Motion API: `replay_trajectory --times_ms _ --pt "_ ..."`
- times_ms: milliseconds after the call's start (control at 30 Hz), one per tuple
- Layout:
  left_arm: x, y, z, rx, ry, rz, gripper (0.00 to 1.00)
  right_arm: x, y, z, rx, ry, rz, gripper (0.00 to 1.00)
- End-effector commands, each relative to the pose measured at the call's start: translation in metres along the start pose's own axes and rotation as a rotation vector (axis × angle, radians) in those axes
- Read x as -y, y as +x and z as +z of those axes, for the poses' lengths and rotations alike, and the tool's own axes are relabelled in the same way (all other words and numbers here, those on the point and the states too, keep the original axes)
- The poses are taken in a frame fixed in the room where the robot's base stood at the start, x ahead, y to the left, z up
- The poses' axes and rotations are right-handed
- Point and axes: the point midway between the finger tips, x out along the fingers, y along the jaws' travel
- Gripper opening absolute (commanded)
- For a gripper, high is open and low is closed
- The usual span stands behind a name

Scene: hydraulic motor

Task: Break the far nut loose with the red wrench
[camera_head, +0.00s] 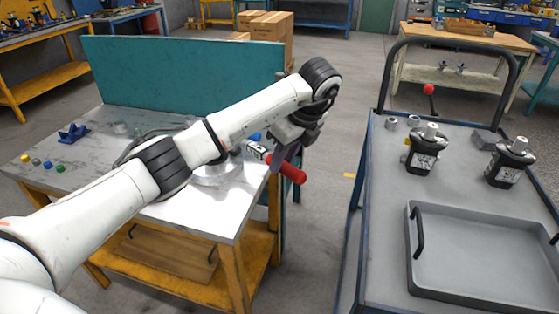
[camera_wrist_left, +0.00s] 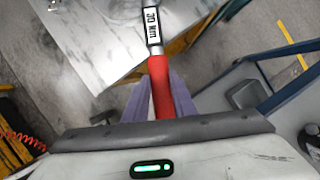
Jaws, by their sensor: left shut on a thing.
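The red wrench has a red handle (camera_head: 290,171) and a white label on its shaft (camera_head: 257,150). My left gripper (camera_head: 287,155) is shut on the handle, at the right edge of the grey-topped table (camera_head: 60,150). In the left wrist view, the red handle (camera_wrist_left: 160,85) lies between the purple fingers, and the labelled shaft (camera_wrist_left: 152,25) runs up out of the picture. The wrench head cannot be made out. A shiny round metal part (camera_head: 218,174) sits on the table, partly behind my left arm. I cannot make out the far nut.
A teal panel (camera_head: 180,70) stands along the table's back edge. A blue part (camera_head: 72,133) and several small coloured pieces lie at the table's left. Floor separates table and cart.

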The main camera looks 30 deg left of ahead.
Motion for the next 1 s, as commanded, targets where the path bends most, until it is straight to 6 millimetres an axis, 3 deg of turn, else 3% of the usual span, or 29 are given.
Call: replay_trajectory --times_ms 1000 --pt "0.016 0.004 -0.003 -0.006 -0.079 0.040 0.00 0.000 0.002 0.002 0.000 0.000 0.000 0.31"
